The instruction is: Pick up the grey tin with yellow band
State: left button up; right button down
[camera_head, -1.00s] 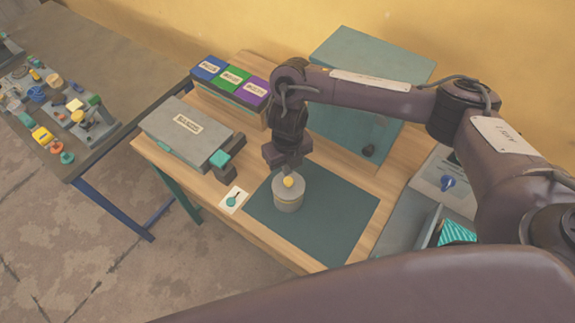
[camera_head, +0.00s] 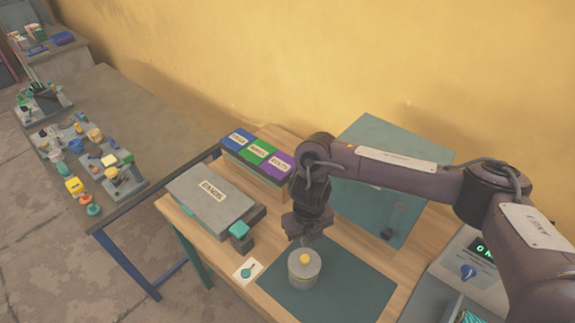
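A grey round tin (camera_head: 303,275) with a yellow knob on its lid stands upright on the dark green mat (camera_head: 345,295). A pale band shows faintly around it; its colour is hard to make out. My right gripper (camera_head: 307,238) points down just above and behind the tin, which does not appear to be held. The fingers are dark and small here, so their opening is hidden from me. My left gripper is not in view.
A grey box (camera_head: 210,205) with a label and a teal-tipped part stands left of the mat. A card (camera_head: 248,270) lies by the mat. Blue, green and purple bins (camera_head: 258,150) and a teal cabinet (camera_head: 385,165) stand behind. A side bench (camera_head: 130,110) holds many small parts.

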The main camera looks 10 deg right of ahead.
aim_at(301, 285)
jog(key=k+j, duration=0.2)
jog(key=k, duration=0.3)
jog(key=k+j, duration=0.2)
jog(key=k, duration=0.25)
